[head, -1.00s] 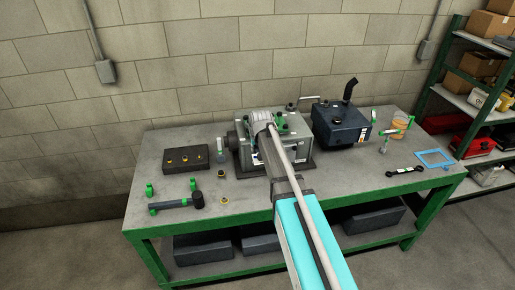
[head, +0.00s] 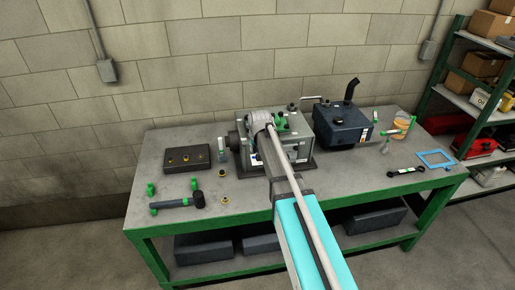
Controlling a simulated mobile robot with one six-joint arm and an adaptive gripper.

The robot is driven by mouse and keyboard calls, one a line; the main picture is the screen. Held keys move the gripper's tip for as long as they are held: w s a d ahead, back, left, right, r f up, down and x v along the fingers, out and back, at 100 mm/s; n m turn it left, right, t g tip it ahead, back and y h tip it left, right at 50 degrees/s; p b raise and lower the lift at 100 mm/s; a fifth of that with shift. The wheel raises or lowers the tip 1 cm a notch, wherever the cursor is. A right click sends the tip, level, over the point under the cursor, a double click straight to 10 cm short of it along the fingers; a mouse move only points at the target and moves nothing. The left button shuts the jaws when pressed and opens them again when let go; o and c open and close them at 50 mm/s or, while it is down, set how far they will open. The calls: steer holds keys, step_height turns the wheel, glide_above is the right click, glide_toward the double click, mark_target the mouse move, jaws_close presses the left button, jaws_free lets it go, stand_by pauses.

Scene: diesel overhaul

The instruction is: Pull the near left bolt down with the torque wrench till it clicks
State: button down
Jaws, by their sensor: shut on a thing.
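The grey engine block (head: 292,148) stands on a dark plate at the middle of the bench. My gripper (head: 259,122) is over the top of the block, at the end of my arm, which reaches in from the front. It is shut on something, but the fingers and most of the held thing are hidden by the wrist. Green parts (head: 282,121) show just right of the gripper; I cannot tell if they belong to the torque wrench. The near left bolt is hidden behind my arm and gripper, so its contact with the wrench cannot be seen.
A dark tank (head: 343,128) with a black pipe stands close right of the block. A dark tray (head: 187,158) with small brass parts and a mallet (head: 178,203) lie at left.

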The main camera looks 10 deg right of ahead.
steer(key=shift+w+a+m, duration=0.2)
steer(key=shift+a+m, duration=0.4)
steer(key=shift+a, duration=0.6)
stand_by(0.7)
steer(key=shift+a+h, duration=0.25)
steer(key=shift+h, duration=0.05)
steer(key=shift+w+a+m, duration=0.1)
steer(key=shift+a+m, duration=0.35)
steer(key=shift+m, duration=0.05)
stand_by(0.6)
steer(key=shift+w+a+m+h, duration=0.2)
steer(key=shift+a+m, duration=0.15)
steer(key=shift+a, duration=0.2)
steer(key=shift+w+a+m+h, duration=0.1)
steer(key=shift+w+a+m, duration=0.1)
steer(key=shift+a+m, duration=0.25)
stand_by(0.9)
steer(key=shift+a, duration=0.3)
steer(key=shift+w+a, duration=0.1)
stand_by(0.3)
steer(key=shift+a, duration=0.1)
steer(key=shift+r, duration=0.15)
